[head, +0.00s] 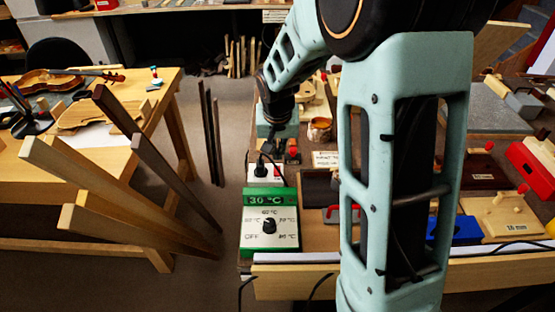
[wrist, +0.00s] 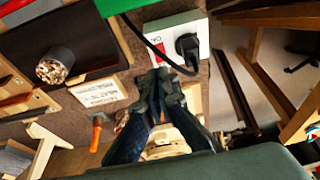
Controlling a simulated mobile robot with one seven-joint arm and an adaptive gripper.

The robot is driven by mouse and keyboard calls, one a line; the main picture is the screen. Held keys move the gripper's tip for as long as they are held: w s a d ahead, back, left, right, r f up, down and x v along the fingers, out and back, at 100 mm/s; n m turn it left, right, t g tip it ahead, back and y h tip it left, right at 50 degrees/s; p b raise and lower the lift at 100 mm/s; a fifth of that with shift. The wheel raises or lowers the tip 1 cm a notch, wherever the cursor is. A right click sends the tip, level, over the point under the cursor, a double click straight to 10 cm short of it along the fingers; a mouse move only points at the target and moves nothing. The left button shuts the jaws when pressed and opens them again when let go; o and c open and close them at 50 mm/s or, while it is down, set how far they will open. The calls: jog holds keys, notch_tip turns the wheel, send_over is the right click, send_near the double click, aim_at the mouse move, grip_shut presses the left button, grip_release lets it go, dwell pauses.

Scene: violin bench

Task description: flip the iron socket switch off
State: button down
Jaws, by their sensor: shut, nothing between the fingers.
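The iron socket (wrist: 198,30) is a white box with a black plug in it. It also shows in the head view (head: 268,181), beyond the green control box. Its switch (wrist: 157,45), with red "ON" lettering, is at the end of the socket nearest my fingers. The switch's exact tilt is too small to tell. My gripper (wrist: 164,80) is shut and empty, its fingertips close to the socket's near edge beside the switch. I cannot tell whether they touch it. In the head view my gripper is small and partly hidden beyond the socket.
A green box (head: 270,246) with a dial and "30 °C" display stands in front of the socket. A black cable (wrist: 140,32) runs close by my fingers. A cylindrical pot (wrist: 55,66) and a lettered card (wrist: 98,92) lie beside them. The left table (head: 150,105) holds a violin.

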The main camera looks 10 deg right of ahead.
jog(key=v, duration=0.5)
dwell(0.3)
